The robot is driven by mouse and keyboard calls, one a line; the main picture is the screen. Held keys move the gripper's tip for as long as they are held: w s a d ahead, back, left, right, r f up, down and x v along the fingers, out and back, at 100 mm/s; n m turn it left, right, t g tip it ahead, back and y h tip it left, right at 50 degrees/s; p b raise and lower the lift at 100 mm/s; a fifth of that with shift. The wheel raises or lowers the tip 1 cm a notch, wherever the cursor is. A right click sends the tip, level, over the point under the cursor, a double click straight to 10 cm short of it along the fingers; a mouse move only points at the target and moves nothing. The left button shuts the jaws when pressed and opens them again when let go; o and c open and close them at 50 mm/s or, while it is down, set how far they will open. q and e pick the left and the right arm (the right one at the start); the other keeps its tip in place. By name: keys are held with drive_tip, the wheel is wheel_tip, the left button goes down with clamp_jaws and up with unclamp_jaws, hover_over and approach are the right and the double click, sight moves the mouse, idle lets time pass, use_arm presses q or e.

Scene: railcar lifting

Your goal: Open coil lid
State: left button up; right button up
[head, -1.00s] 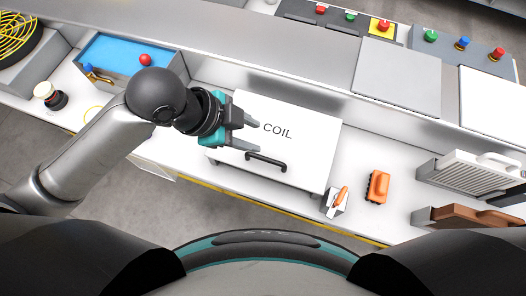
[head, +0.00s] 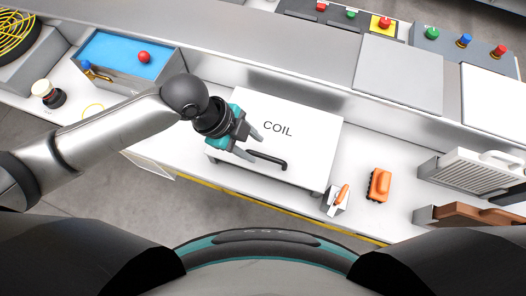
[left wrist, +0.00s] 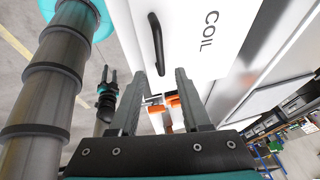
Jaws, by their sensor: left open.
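The white coil lid (head: 300,131), marked COIL, covers a box on the bench and looks closed. Its black bar handle (head: 268,160) runs along the near edge of the lid. My left gripper (head: 256,144) is open and empty over the lid's left part, close to the handle's left end. In the left wrist view the handle (left wrist: 156,42) is beyond the left fingertip, apart from the fingers (left wrist: 166,76). The lid's face with the word COIL shows there too (left wrist: 215,40). The right gripper is not clearly seen in the head view.
An orange brush (head: 379,185) and a small holder with an orange-handled tool (head: 340,198) stand right of the box. Racks (head: 470,172) stand at the far right. A raised ledge runs behind the box.

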sight(266, 157)
use_arm(q)
drive_tip(key=x, duration=0.6)
drive_tip(key=shift+b, duration=0.3)
clamp_jaws()
idle(1.1)
